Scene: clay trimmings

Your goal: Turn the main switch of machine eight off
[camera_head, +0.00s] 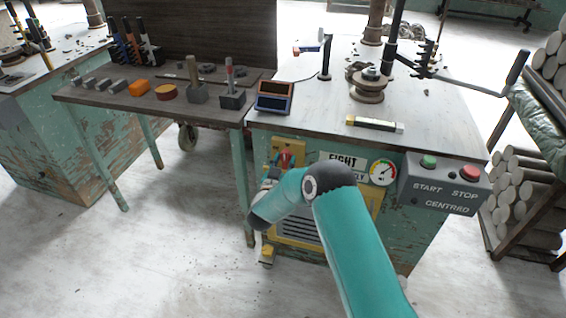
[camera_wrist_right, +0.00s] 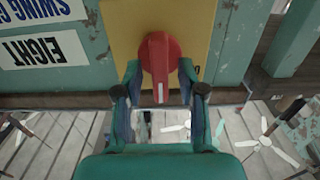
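The red main switch (camera_head: 286,159) sits on a yellow plate on the front of the machine labelled EIGHT (camera_head: 345,158). In the right wrist view, where the EIGHT label appears upside down, the red switch handle (camera_wrist_right: 159,58) points along the picture's vertical, its white mark at the lower end. My right gripper (camera_wrist_right: 160,75) is open, one finger on each side of the handle, with narrow gaps visible. In the head view the right gripper (camera_head: 270,178) is at the switch, partly hidden by its own arm. My left gripper is not in view.
Right of the switch are a dial gauge (camera_head: 382,172) and a grey box (camera_head: 440,190) with a green START button (camera_head: 428,162) and a red STOP button (camera_head: 470,172). A side table (camera_head: 85,96) with tools stands left. A rack of clay rolls (camera_head: 520,190) stands right.

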